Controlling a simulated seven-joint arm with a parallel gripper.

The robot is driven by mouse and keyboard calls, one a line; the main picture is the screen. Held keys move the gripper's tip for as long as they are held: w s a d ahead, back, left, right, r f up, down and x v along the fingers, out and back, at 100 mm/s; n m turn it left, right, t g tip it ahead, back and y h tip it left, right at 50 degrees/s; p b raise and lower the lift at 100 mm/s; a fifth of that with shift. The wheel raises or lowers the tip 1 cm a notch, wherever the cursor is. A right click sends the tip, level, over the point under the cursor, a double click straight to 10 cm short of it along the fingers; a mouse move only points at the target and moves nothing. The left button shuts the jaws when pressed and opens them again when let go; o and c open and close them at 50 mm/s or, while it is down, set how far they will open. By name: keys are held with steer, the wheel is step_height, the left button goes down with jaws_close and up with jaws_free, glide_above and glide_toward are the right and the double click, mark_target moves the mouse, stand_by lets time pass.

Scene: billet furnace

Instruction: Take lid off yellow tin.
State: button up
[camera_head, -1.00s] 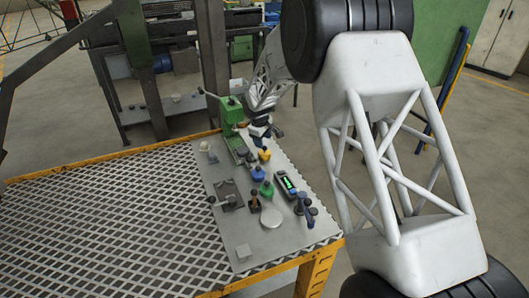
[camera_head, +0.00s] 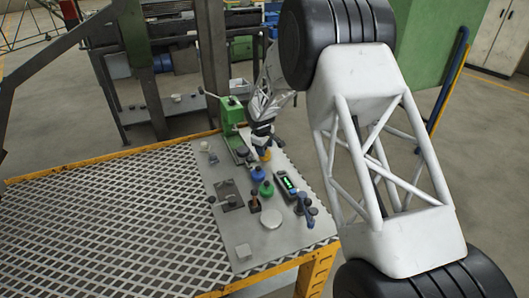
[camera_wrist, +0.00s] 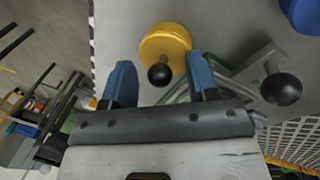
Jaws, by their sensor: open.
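The yellow tin (camera_wrist: 166,42) shows in the wrist view with a black knob (camera_wrist: 160,75) on its top. It stands on the grey plate (camera_wrist: 225,22), just beyond my gripper (camera_wrist: 162,82). My gripper is open, with its two blue fingers apart and nothing held between them.
A blue tin (camera_head: 257,174) and a green tin (camera_head: 266,189) stand close by. A green press (camera_head: 232,113) with a lever stands left of my gripper. A handheld meter (camera_head: 287,184) and a round pale disc (camera_head: 271,219) lie nearer the front. The mesh table (camera_head: 110,230) is clear at left.

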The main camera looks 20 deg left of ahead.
steer(key=shift+c, duration=0.2)
steer(key=c, duration=1)
steer(key=shift+o, duration=0.2)
steer(key=shift+r, duration=0.1)
steer(key=shift+r, duration=0.8)
step_height(320, 180, up, 2)
steer(key=s+d+r, duration=0.1)
steer(key=s+d, duration=0.7)
steer(key=s, duration=0.5)
steer(key=shift+s+d, duration=0.2)
steer(key=shift+d, duration=0.2)
steer(key=shift+r, duration=0.1)
